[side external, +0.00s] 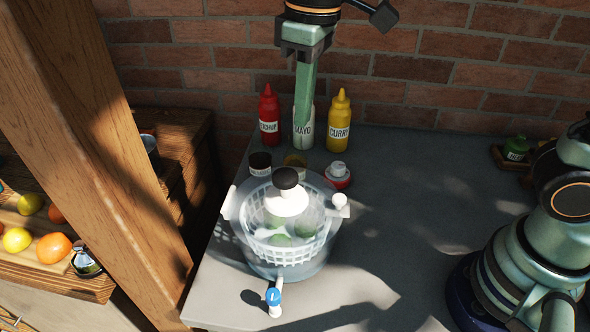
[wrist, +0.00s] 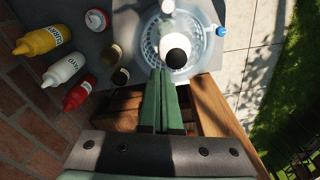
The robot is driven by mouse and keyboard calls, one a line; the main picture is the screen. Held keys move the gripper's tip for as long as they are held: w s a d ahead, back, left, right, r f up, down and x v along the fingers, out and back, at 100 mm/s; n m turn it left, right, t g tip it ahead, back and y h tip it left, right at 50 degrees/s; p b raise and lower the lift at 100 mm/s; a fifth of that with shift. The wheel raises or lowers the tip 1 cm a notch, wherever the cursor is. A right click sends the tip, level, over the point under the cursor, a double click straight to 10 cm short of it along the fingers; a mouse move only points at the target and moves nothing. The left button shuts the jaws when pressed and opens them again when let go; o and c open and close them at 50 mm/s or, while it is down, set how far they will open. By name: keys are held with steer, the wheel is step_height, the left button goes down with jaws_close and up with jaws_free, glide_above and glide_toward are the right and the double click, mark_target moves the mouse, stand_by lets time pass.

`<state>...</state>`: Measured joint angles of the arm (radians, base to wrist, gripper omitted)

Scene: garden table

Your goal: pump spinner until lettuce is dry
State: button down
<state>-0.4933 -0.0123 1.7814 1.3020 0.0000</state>
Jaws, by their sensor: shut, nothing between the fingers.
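The salad spinner (side external: 238,212) stands on the grey table, a clear bowl with a white basket inside and a white dome topped by a black pump knob (side external: 285,178). Green lettuce (side external: 306,226) shows through the basket. In the wrist view the spinner (wrist: 150,42) and its black knob (wrist: 177,58) lie just beyond my fingertips. My gripper (side external: 300,122) is shut and empty, pointing down above and behind the spinner, in front of the mayo bottle in the side view. Its green fingers (wrist: 161,74) are together in the wrist view. It appears apart from the knob.
Ketchup (side external: 268,116), mayo (side external: 304,138) and curry (side external: 340,120) bottles stand by the brick wall. Small jars (side external: 260,163) and a red-and-white container (side external: 338,174) sit behind the spinner. A wooden post (side external: 100,130) rises at left. The table's right middle is clear.

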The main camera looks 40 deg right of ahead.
mark_target(285, 174)
steer(key=a, duration=0.2)
steer(key=a+n, duration=0.1)
steer(key=shift+s+a+f+g, duration=0.1)
steer(key=shift+a+f+g, duration=0.2)
steer(key=shift+f, duration=2.9)
